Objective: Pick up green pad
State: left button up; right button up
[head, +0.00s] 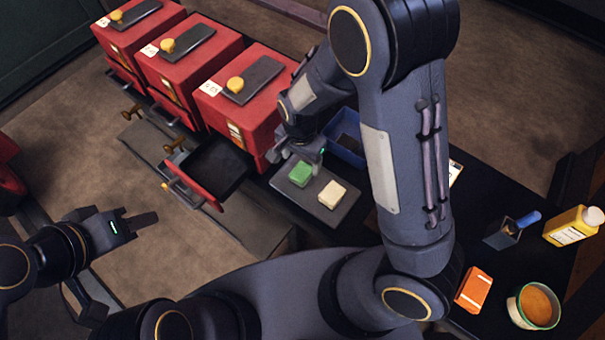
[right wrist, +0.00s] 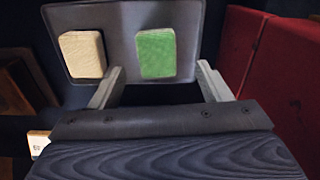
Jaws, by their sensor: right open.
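The green pad (head: 300,174) lies on a dark grey tray (head: 318,205), beside a cream pad (head: 332,194). In the right wrist view the green pad (right wrist: 156,53) is ahead of and between the fingers, and the cream pad (right wrist: 82,54) is to its left, near the left finger. My right gripper (head: 307,156) is open and empty, close to the green pad at the tray's far end; it also shows in the right wrist view (right wrist: 160,82). My left gripper (head: 142,224) is away at the lower left; its fingers look close together, but their gap is unclear.
Several red cabinets (head: 250,110) stand at the upper left; the nearest has an open drawer (head: 212,170). A blue bin (head: 345,150) is behind the tray. An orange box (head: 474,290), a bowl (head: 536,306) and a yellow bottle (head: 573,226) stand on the right.

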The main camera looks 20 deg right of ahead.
aim_at(302, 171)
jog(key=f, duration=0.5)
jog(key=shift+s+d+f, duration=0.1)
jog(key=shift+s+f, duration=0.1)
jog(key=shift+f, duration=0.1)
jog(key=c, duration=1.1)
jog(key=shift+r, duration=0.1)
